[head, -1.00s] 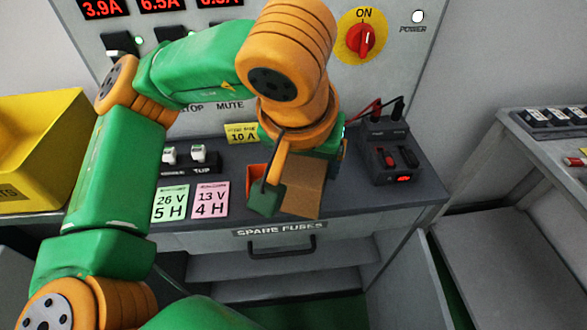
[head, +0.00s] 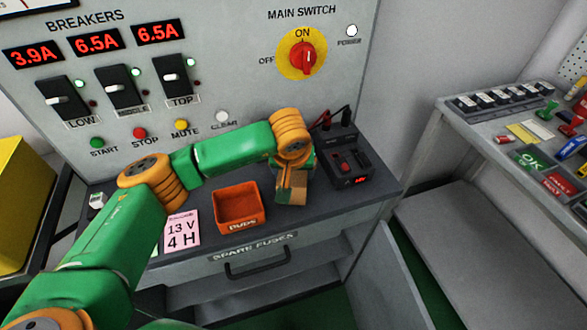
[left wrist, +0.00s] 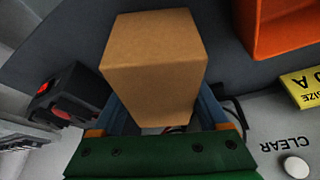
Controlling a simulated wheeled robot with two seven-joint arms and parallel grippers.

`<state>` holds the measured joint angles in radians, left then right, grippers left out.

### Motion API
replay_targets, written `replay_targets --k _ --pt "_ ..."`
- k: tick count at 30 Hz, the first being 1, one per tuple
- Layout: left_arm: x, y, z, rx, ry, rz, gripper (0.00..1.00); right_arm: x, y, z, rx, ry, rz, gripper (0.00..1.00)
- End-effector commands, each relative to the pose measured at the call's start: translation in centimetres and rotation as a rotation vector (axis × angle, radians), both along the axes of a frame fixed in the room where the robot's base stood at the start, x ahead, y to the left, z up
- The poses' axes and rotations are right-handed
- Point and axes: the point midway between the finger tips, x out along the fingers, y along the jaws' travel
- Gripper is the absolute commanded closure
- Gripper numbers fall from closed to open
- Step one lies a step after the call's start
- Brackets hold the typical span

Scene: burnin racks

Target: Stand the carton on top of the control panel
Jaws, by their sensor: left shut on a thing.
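A plain brown carton (head: 291,192) is between the fingers of my left gripper (head: 291,176), over the dark counter in front of the control panel (head: 232,75). In the left wrist view the carton (left wrist: 150,62) fills the space between the blue fingers, its closed faces toward the camera. The gripper is shut on it. I cannot tell whether the carton's underside touches the counter. The panel is a tall grey face with breakers, buttons and a main switch; its top edge is out of the head view. My right gripper is not in view.
An orange bin (head: 240,207) stands left of the carton, and a black device with cables (head: 342,158) stands right of it. A pink card (head: 182,231) lies farther left. A yellow container (head: 22,205) is at the far left. A side bench (head: 440,108) with several items is at right.

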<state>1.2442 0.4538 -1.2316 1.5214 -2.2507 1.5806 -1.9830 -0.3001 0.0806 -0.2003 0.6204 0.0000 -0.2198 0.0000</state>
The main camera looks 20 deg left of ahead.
Motion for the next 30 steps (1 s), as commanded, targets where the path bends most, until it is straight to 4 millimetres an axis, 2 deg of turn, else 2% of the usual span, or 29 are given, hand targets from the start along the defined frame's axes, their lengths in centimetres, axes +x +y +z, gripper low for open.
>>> replay_targets --k 5,6,8,15,17,19,30 --pt "0.0 0.0 -0.4 -0.001 0.000 0.000 0.93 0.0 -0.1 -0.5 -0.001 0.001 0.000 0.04" --pt "0.0 0.0 -0.4 0.000 0.000 0.000 0.17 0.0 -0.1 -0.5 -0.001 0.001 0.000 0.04" --pt "0.0 0.0 -0.3 -0.001 0.001 0.001 0.01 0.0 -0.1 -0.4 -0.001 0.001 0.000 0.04" --pt "0.0 0.0 -0.2 -0.001 0.001 0.001 0.00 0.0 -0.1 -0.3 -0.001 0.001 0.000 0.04" --pt "0.0 0.0 0.3 -0.001 0.001 0.001 0.00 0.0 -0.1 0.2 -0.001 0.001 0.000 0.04" --pt "-0.2 -0.1 0.8 -0.003 -0.004 -0.001 0.00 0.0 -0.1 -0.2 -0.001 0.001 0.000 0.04" --pt "-3.5 -0.7 8.5 -0.001 -0.005 -0.002 0.00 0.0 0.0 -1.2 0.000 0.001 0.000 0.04"
